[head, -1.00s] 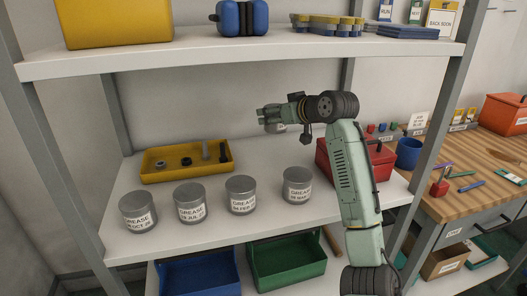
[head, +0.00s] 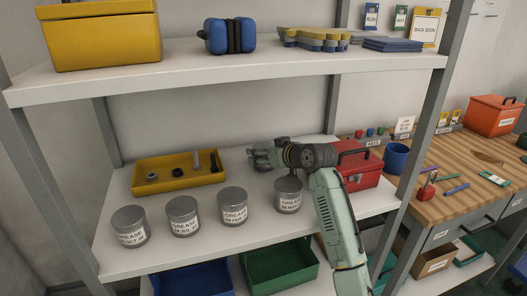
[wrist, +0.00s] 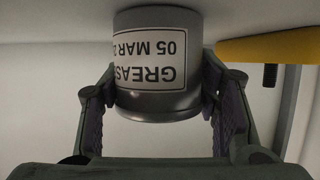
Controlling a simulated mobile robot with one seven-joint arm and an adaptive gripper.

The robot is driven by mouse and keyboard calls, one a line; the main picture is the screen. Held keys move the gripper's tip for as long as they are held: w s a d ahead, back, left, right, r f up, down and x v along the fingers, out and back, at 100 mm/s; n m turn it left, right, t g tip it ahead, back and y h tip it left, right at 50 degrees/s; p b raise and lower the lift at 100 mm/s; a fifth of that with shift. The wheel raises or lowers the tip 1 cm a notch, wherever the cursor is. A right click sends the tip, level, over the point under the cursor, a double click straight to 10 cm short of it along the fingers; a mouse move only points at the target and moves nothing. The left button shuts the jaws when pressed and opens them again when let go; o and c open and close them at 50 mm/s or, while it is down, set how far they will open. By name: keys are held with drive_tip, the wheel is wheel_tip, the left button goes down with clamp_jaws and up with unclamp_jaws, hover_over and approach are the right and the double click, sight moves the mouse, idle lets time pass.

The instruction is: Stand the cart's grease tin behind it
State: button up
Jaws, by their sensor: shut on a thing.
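My gripper (head: 261,160) is low over the back of the middle shelf (head: 165,250), behind the rightmost tin of the front row. In the wrist view, which is upside down, its fingers are shut on a grey grease tin (wrist: 160,105) with a white label reading "GREASE 05 MAR". The held tin is upright, and its base is at or very near the white shelf surface; I cannot tell if it touches. In the head view my gripper mostly hides it. Several like tins stand in a row at the front, the rightmost grease tin (head: 288,196) nearest my arm.
A yellow tray (head: 150,187) with small parts lies left of my gripper; its edge shows in the wrist view (wrist: 270,48). A red toolbox (head: 358,168) stands to the right. The upper shelf (head: 230,73) is overhead. Blue and green bins sit below.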

drive_tip(key=shift+f, duration=0.1)
drive_tip(key=o, duration=1.3)
drive_tip(key=shift+s+d, duration=0.15)
drive_tip(key=shift+s, duration=0.05)
drive_tip(key=b+v, duration=0.1)
drive_tip(key=v, duration=0.3)
drive_tip(key=b+v, duration=0.2)
drive_tip(key=v, duration=0.1)
drive_tip(key=b+v, duration=0.1)
drive_tip(key=v, duration=0.3)
drive_tip(key=shift+s+d+r, duration=0.1)
drive_tip(key=shift+s+r, duration=0.15)
drive_tip(key=shift+r, duration=0.15)
